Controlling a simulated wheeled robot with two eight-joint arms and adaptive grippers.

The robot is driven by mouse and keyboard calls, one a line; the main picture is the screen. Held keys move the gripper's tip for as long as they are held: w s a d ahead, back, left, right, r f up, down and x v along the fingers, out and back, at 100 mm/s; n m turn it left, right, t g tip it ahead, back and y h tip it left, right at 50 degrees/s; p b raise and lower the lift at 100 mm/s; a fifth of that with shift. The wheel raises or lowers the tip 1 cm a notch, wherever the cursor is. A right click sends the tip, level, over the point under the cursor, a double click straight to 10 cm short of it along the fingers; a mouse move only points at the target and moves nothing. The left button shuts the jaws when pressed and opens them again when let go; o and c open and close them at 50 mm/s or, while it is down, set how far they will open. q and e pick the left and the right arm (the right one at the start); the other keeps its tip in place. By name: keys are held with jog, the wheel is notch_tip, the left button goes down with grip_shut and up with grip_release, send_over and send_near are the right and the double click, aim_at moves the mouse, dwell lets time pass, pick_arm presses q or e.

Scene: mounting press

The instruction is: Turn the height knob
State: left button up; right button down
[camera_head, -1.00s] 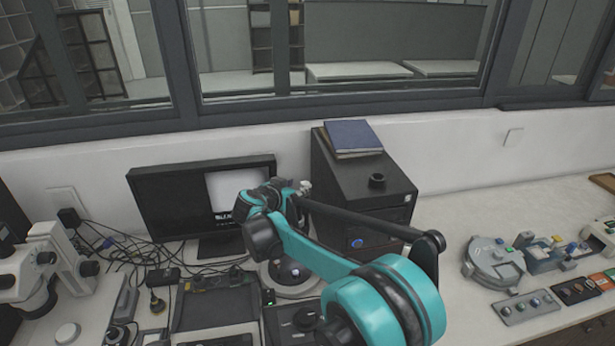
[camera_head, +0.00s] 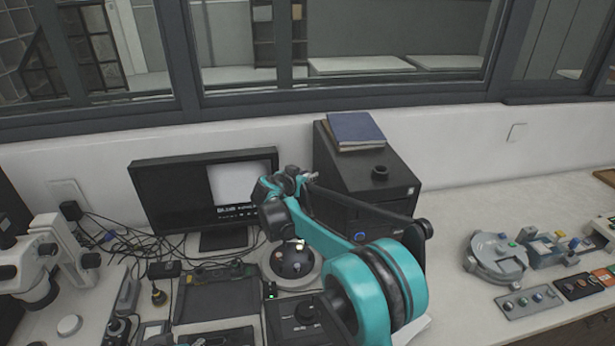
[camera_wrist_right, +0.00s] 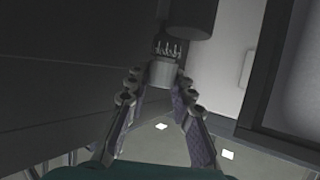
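My right gripper (camera_head: 312,177) is beside the upper left front edge of a tall black cabinet-like unit (camera_head: 372,207). In the right wrist view its two fingers (camera_wrist_right: 160,80) are spread apart. A small grey cylinder with thin prongs (camera_wrist_right: 163,73) shows between and just beyond the fingertips; I cannot tell whether they touch it. A larger dark cylinder (camera_wrist_right: 188,14) is beyond it. No knob is clearly labelled as the height knob. My left gripper is out of view.
A monitor (camera_head: 165,205) stands left of my arm, with tangled cables near it. A dark dome on a white base (camera_head: 292,262) is below my forearm. A blue book (camera_head: 355,128) lies on the tall unit. A grey round device (camera_head: 494,262) is at the right, with clear bench behind it.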

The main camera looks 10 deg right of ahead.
jog(key=shift+n, duration=0.3)
jog(key=n+t+y, duration=0.1)
jog(key=n+y, duration=0.1)
jog(key=y, duration=0.1)
jog(key=shift+d+t, duration=0.1)
jog(key=shift+t, duration=0.3)
jog(key=shift+n+t+y, duration=0.5)
jog(key=shift+n+y, duration=1.5)
jog(key=shift+n, duration=0.1)
jog(key=shift+n+y, duration=0.4)
jog(key=shift+y, duration=0.1)
jog(key=c, duration=1.3)
grip_release()
jog(key=v, duration=1.2)
